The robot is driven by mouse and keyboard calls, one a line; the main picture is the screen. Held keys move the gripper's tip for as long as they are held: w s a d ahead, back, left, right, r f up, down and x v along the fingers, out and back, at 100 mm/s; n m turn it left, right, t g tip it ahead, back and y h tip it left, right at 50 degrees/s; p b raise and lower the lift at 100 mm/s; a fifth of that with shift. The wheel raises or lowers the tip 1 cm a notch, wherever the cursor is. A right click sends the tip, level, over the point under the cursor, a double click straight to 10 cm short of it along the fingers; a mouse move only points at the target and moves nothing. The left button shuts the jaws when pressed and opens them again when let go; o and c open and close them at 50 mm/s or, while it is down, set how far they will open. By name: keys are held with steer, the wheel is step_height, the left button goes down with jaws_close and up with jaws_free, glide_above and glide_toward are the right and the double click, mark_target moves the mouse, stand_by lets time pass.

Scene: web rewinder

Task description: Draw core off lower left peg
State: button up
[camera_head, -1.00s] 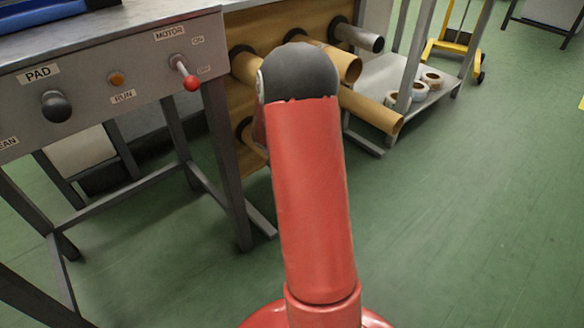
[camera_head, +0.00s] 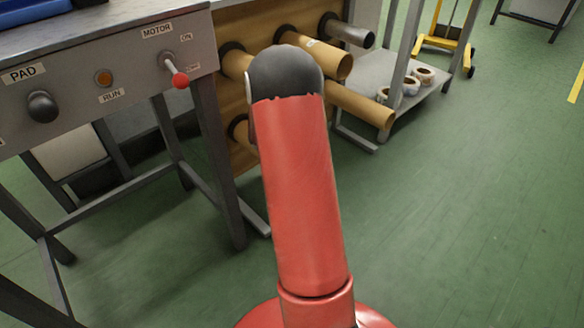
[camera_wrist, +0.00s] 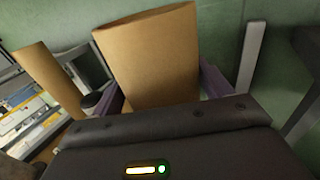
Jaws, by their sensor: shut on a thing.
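In the wrist view my gripper (camera_wrist: 163,88) has its two fingers on either side of a brown cardboard core (camera_wrist: 150,50) and is shut on it. The core's near end is hidden behind the gripper body. In the head view my red arm covers the gripper. At the lower left peg, a dark collar and a small tan part of a core (camera_head: 241,131) show just left of my arm. How far the core sits along the peg cannot be told.
Other cores stick out from the tan panel: upper left (camera_head: 235,64), upper middle (camera_head: 330,58) and lower right (camera_head: 362,104). A bare steel peg (camera_head: 350,34) is at upper right. The control bench (camera_head: 70,75) stands left. Green floor at right is open.

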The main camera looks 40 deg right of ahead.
steer(key=c, duration=0.4)
steer(key=shift+r, duration=0.2)
steer(key=shift+s+d, duration=0.3)
steer(key=shift+s, duration=3.5)
steer(key=shift+s+d, duration=0.3)
steer(key=shift+s, duration=3.55)
steer(key=shift+s+d, duration=0.3)
steer(key=shift+s, duration=3.5)
